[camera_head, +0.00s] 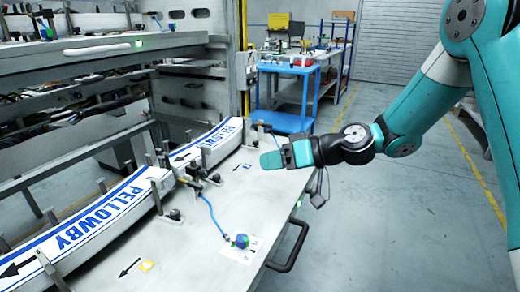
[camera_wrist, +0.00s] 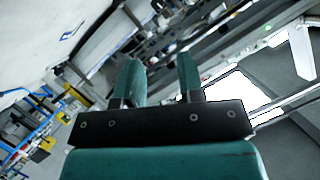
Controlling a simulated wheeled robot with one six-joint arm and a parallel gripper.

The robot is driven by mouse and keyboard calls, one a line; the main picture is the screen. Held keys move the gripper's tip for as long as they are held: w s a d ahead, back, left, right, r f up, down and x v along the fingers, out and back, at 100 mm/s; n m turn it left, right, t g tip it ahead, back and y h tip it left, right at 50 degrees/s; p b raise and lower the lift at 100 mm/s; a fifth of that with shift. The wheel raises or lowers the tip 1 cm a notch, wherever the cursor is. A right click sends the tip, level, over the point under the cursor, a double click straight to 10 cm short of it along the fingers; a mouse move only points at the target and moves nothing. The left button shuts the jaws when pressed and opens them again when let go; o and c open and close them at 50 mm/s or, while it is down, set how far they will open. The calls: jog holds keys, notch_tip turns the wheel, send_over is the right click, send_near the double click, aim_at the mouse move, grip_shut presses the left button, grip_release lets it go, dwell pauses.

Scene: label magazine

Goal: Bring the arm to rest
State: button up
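My arm (camera_head: 420,105), teal and white, reaches in from the upper right in the head view. My gripper (camera_head: 271,160) hangs in the air near the right edge of the grey machine table (camera_head: 185,235), with its teal fingers pointing left. In the wrist view, the two teal fingers of my gripper (camera_wrist: 159,62) stand apart with nothing between them. The gripper is open and empty. A white label stack with blue "PELLOWBY" lettering (camera_head: 95,222) lies in the curved magazine on the table, left of the gripper.
A black handle (camera_head: 290,247) sticks out from the table's front edge. A blue cart (camera_head: 288,120) stands behind. The floor (camera_head: 400,230) at right is clear.

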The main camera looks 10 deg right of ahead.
jog(key=s+a+r+n+g+h, duration=0.1)
jog(key=s+a+r+g+h, duration=0.1)
jog(key=s, duration=0.5)
jog(key=s+a+r+n+g+h, duration=0.1)
jog(key=s+a+r+g+h, duration=0.1)
jog(key=s, duration=0.6)
jog(key=s+d+m+g+h, duration=0.15)
jog(key=s+d+h, duration=0.3)
jog(key=s, duration=0.85)
notch_tip(320, 180, up, 13)
jog(key=p, duration=1.3)
jog(key=shift+d, duration=0.3)
jog(key=shift+w+g, duration=0.1)
jog(key=shift+g, duration=0.15)
